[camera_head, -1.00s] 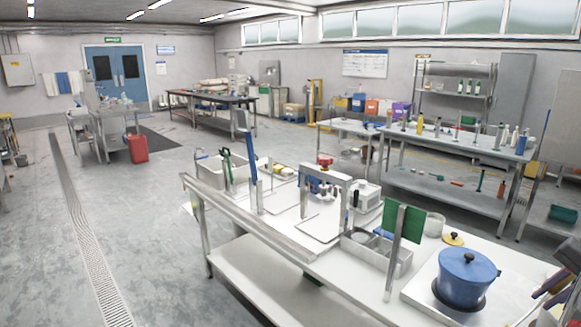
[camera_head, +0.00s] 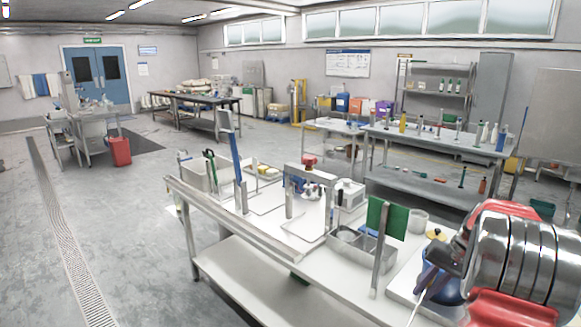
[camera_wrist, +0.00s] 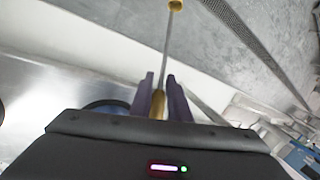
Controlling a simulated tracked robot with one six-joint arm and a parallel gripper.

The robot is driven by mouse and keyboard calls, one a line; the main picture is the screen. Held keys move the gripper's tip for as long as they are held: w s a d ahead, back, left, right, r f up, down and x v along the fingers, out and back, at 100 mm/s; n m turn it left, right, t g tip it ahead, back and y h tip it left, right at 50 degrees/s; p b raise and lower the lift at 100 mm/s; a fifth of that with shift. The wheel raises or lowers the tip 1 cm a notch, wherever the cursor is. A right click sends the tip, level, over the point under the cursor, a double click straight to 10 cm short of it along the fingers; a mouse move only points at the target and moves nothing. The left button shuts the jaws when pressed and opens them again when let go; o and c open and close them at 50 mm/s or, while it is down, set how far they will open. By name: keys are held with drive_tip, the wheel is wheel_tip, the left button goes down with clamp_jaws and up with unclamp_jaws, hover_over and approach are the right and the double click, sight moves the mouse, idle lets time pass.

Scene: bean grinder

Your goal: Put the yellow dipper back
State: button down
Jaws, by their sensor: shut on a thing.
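My gripper (camera_wrist: 160,97) is shut on the yellow dipper. In the wrist view the dipper's yellow handle (camera_wrist: 157,106) sits between the dark purple fingers. Its thin grey rod (camera_wrist: 170,45) runs away from the fingers to a yellow end (camera_wrist: 176,5) at the top edge. In the head view my gripper (camera_head: 432,272) is at the right, in front of the blue pot. The dipper's rod (camera_head: 422,301) slants down and left from it, its lower end not clearly visible.
The blue pot (camera_head: 449,291) is mostly hidden by my arm. A metal tray (camera_head: 357,258) with compartments, a green board on a post (camera_head: 386,217) and a light round container (camera_head: 418,221) stand nearby on the white bench. Floor is free left of the bench (camera_head: 185,203).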

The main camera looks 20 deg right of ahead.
drive_tip(key=w+a+f+n+g, duration=0.1)
drive_tip(key=w+a+n, duration=0.2)
drive_tip(key=a, duration=1.1)
drive_tip(key=w+a+f+n+g+y, duration=0.1)
drive_tip(key=w+a+f+n, duration=0.1)
drive_tip(key=a, duration=1.2)
drive_tip(key=w+a+f+n+g, duration=0.1)
drive_tip(key=w+a+n, duration=0.2)
drive_tip(key=a, duration=1.1)
drive_tip(key=w, duration=0.3)
drive_tip(key=shift+f+n, duration=0.35)
drive_tip(key=shift+n, duration=0.05)
drive_tip(key=shift+w+a+r, duration=0.1)
drive_tip(key=shift+w, duration=0.05)
drive_tip(key=w+r+m, duration=0.1)
drive_tip(key=w+r, duration=0.2)
drive_tip(key=r, duration=0.5)
drive_tip(key=w+r+m+t, duration=0.1)
drive_tip(key=w+r, duration=0.3)
drive_tip(key=r, duration=0.4)
drive_tip(key=shift+w+m, duration=0.2)
drive_tip(key=shift+m, duration=0.5)
